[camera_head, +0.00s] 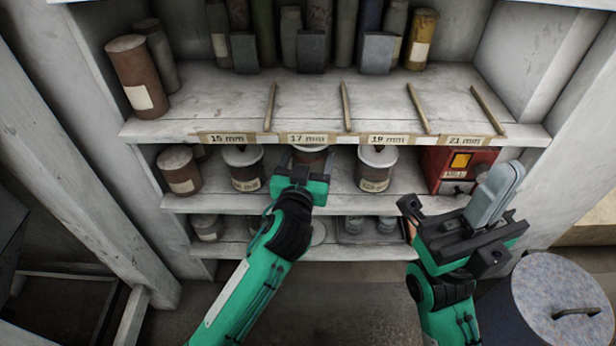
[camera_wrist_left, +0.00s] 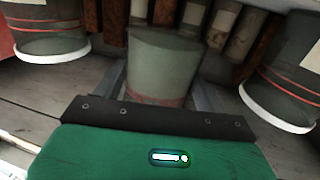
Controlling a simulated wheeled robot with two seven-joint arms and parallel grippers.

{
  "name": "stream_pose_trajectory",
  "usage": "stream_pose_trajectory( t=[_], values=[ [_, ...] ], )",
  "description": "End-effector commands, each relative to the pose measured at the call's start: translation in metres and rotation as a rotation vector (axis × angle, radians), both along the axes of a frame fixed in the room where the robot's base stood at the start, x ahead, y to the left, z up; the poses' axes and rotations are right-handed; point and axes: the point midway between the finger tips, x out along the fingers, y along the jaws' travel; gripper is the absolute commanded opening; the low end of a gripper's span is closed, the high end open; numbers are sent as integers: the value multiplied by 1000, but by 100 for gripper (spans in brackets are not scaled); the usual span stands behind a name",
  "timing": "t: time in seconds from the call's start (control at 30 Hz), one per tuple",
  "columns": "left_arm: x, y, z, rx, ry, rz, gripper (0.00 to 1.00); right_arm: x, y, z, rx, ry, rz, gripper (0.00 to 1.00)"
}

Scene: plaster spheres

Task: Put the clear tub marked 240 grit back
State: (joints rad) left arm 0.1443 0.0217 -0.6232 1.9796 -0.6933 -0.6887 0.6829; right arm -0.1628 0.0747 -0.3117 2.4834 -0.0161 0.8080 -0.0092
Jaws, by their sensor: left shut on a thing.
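My left gripper (camera_head: 305,165) reaches to the middle shelf, under the 17 mm label. It is shut on a tub; in the left wrist view the tub (camera_wrist_left: 162,60) looks grey-green and see-through, with a reddish band at one end. I cannot read any 240 grit marking.
The pale-lidded tubs (camera_head: 243,168) and (camera_head: 376,168) stand close on either side. A rusty tin (camera_head: 179,171) stands at left and a red box (camera_head: 455,168) at right. The shelf above (camera_head: 200,105) hangs close over the gripper. A lidded drum (camera_head: 565,300) stands at lower right.

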Motion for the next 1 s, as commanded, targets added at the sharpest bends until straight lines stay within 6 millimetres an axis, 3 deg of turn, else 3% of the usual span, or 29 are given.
stream_pose_trajectory(
  t=[0.17, 0.37, 0.87, 0.9, 1.0],
  values=[
    [0, 0, -14, -1, -5, 0, 42, -1, 0, -3, -1, -15, 1, 0],
    [0, 0, -45, 1, -5, -1, 42, -5, 2, -1, 2, -65, 11, 0],
    [4, 0, -49, -2, -5, 0, 42, -3, 7, 3, 1, -71, 25, 0],
    [4, 0, -50, -2, -4, 0, 74, -3, 7, 4, 1, -74, 27, 0],
    [4, 0, -49, -2, -4, 0, 94, -3, 7, 5, 1, -76, 27, 0]
  ],
)
